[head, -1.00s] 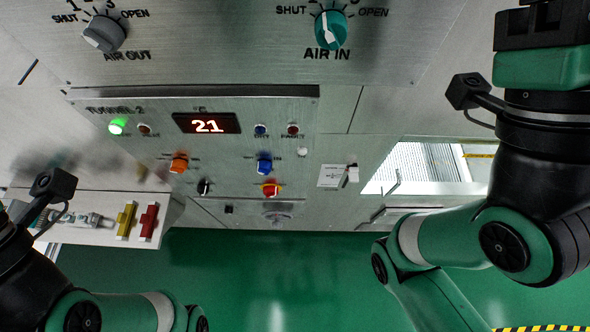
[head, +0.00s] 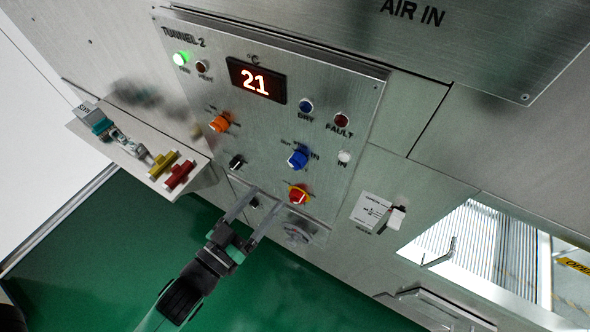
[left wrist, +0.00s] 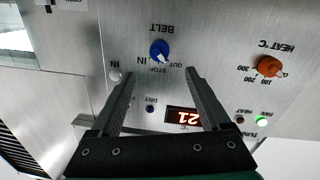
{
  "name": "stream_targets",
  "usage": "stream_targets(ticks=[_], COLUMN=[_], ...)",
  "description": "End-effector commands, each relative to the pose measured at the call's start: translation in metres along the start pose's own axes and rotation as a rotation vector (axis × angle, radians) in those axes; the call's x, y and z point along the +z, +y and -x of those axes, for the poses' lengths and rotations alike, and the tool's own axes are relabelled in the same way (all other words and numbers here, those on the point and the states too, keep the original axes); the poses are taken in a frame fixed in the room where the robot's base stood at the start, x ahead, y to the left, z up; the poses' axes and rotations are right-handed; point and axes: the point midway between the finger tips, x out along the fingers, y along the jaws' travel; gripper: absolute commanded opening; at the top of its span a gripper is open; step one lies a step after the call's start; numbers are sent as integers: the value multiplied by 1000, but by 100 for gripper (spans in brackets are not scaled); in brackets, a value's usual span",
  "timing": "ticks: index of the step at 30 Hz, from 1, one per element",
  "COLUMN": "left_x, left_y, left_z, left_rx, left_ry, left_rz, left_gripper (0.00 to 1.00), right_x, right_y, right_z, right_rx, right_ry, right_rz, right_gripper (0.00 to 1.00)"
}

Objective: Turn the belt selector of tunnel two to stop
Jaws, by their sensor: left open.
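The belt selector (head: 298,158) is a blue knob with a white pointer on the tunnel 2 panel (head: 348,93). In the left wrist view the belt selector (left wrist: 159,50) shows upside down, with IN, STOP and OUT around it. Its white pointer seems to lean toward OUT. My left gripper (head: 266,199) is open and empty, below the knob in the head view. In the left wrist view its two fingers (left wrist: 160,73) stand on either side of the knob's line, short of it and apart from it. My right gripper is not in view.
An orange heat knob (head: 219,124), a black knob (head: 237,161) and a red-and-yellow button (head: 298,194) sit near the selector. The display (head: 255,80) reads 21. A ledge with yellow and red handles (head: 180,174) juts out at left. An opening (head: 480,245) lies at right.

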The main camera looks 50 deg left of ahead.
Motion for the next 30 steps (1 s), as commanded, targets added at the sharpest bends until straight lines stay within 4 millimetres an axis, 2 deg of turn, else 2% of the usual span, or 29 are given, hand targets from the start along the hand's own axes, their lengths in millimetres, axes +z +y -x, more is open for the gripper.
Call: stream_targets(ticks=[4,12,15,19,26,30], left_x=[-5,-4,-2,-1,-1,-1], left_y=[0,0,0,0,0,0], left_z=[-26,-85,-100,-109,-110,-110], left_rx=[-1,-1,0,0,0,0], left_ry=[4,3,2,1,1,1], left_rz=[1,0,1,0,0,0], left_gripper=[80,80,80,80,80,58], right_x=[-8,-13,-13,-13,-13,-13], right_y=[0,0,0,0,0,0], right_z=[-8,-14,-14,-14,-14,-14], right_rx=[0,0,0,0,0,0], right_ry=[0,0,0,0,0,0], right_rz=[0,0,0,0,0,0], right_gripper=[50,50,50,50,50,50])
